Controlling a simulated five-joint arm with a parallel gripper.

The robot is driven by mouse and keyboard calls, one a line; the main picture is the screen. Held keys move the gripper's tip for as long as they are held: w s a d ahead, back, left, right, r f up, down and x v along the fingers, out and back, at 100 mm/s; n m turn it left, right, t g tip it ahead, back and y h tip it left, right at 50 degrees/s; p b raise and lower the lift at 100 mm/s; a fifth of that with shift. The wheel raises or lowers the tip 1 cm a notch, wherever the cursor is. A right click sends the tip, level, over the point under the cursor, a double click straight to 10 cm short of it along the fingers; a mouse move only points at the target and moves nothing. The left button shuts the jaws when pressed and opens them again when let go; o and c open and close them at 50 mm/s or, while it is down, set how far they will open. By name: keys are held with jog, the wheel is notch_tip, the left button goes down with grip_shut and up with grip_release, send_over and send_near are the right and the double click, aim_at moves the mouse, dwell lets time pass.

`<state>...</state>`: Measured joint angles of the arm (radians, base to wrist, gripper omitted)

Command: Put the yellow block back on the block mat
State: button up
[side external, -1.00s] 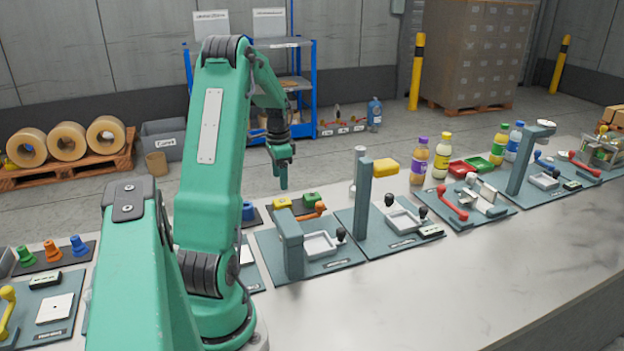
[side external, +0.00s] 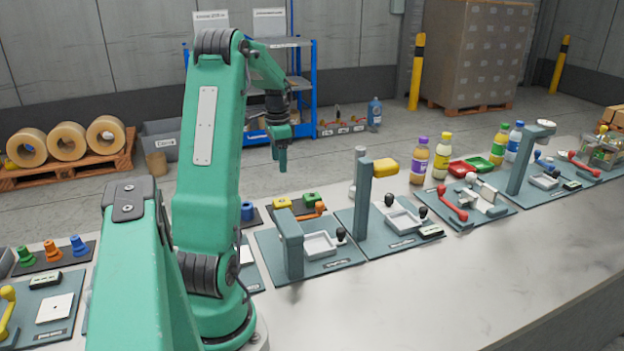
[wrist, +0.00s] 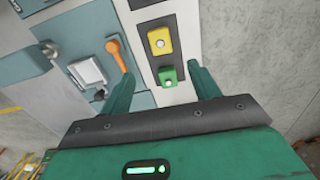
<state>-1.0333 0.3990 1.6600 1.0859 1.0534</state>
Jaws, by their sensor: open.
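The yellow block (side external: 283,203) sits on the dark block mat (side external: 297,211), left of the green block (side external: 312,197). My gripper (side external: 281,168) hangs above and beyond the mat, apart from both blocks. In the wrist view my gripper (wrist: 161,73) has its fingers spread, with nothing held.
An orange lever (side external: 319,209) stands close to the mat. A station with a post and white tray (side external: 320,243) is in front of it. Bottles (side external: 441,158) stand farther right along the bench. The front of the bench is clear.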

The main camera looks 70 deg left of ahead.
jog(key=w+d+r+t+y, duration=0.1)
jog(key=w+d+r, duration=0.25)
jog(key=d, duration=0.65)
jog(key=w+d+r+t, duration=0.1)
jog(key=w+d+r, duration=0.3)
jog(key=d, duration=0.6)
jog(key=s+d+r+t, duration=0.1)
jog(key=s+d, duration=0.3)
jog(key=d, duration=0.6)
jog(key=s+d+t+h, duration=0.1)
jog(key=s+d, duration=0.4)
jog(key=d, duration=0.5)
jog(key=shift+s+d+r+t, duration=0.15)
jog(key=shift+d+r+t, duration=0.2)
jog(key=shift+t, duration=0.45)
